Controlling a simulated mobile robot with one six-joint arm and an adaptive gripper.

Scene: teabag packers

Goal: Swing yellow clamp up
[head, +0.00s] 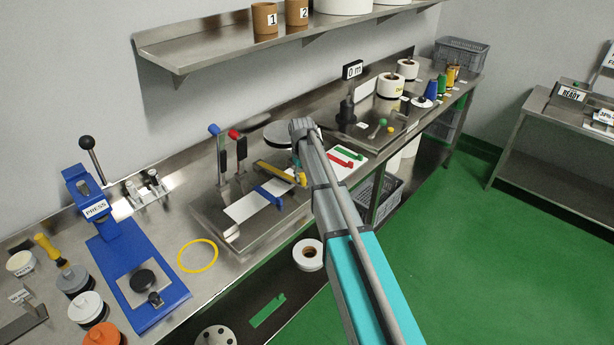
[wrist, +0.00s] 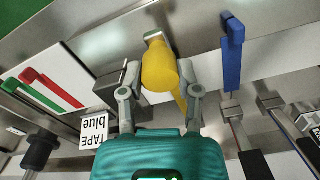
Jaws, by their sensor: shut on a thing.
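The yellow clamp (head: 277,171) lies low and slanted over the metal plate in the head view, its right end next to my arm. In the wrist view the yellow clamp (wrist: 160,68) stands large between the two grey fingers of my gripper (wrist: 160,88). My gripper is shut on it. In the head view my arm hides the gripper. A blue clamp bar (head: 268,196) lies beside the yellow one, across a white strip; it also shows in the wrist view (wrist: 232,55).
Two upright levers with blue (head: 214,130) and red (head: 234,135) tips stand behind the clamps. A blue press (head: 105,230) is at the left. Red and green strips (head: 345,157) lie on a white sheet right of my arm. A yellow ring (head: 198,270) lies at the front.

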